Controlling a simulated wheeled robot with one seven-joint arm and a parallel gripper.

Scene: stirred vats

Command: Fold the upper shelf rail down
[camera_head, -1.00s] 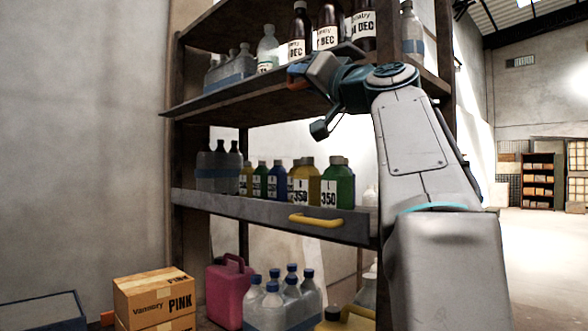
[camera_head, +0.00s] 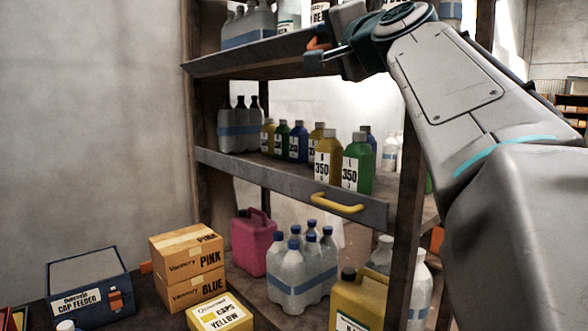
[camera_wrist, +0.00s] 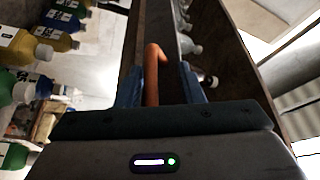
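The upper shelf rail (camera_head: 240,53) is a dark grey strip along the front of the top shelf. It seems to slant outward, with its left end sticking out past the post. Its orange handle (camera_head: 317,43) is partly hidden by my gripper (camera_head: 326,54). In the wrist view, the orange handle (camera_wrist: 152,75) stands between the two blue fingertips of my gripper (camera_wrist: 160,88). It is close to the left finger, with a visible gap to the right finger. The fingers look open around the handle.
The lower rail (camera_head: 250,172) stands upright with a yellow handle (camera_head: 337,203), in front of several bottles. Bottles also stand on the top shelf. Boxes (camera_head: 187,262), a pink canister (camera_head: 253,242) and a yellow canister (camera_head: 358,302) stand below. A wall (camera_head: 90,120) is at left.

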